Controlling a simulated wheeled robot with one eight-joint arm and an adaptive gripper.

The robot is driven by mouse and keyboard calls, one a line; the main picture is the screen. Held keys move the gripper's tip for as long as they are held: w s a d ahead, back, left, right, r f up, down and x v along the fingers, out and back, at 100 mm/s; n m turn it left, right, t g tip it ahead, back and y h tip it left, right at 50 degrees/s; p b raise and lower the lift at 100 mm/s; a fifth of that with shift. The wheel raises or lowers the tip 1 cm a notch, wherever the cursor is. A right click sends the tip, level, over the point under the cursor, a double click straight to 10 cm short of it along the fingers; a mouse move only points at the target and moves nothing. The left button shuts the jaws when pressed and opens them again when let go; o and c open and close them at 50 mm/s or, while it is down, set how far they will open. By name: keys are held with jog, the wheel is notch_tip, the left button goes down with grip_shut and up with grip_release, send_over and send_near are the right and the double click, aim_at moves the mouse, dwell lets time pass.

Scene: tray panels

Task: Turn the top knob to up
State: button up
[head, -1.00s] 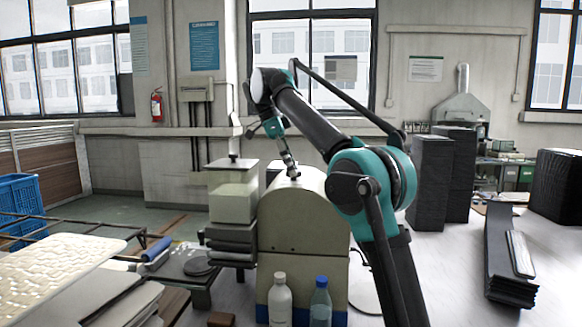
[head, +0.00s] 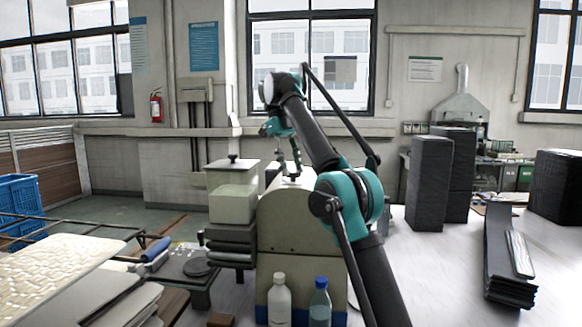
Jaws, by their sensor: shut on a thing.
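A cream machine (head: 292,235) with a rounded top stands at the middle of the head view. My gripper (head: 297,177) points down at the top of this machine, with its fingers close together. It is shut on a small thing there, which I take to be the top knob. The fingers hide most of it, so its shape and the way it points cannot be made out. My arm reaches in from the lower right.
A lidded container (head: 232,195) stands just left of the machine. A white bottle (head: 279,302) and a blue-capped bottle (head: 320,303) stand in front. Dark tall blocks (head: 430,185) stand to the right. The floor between them and the folded dark panels (head: 505,255) is clear.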

jog(key=shift+m, duration=0.4)
jog(key=o, duration=1.2)
jog(key=shift+c, duration=0.2)
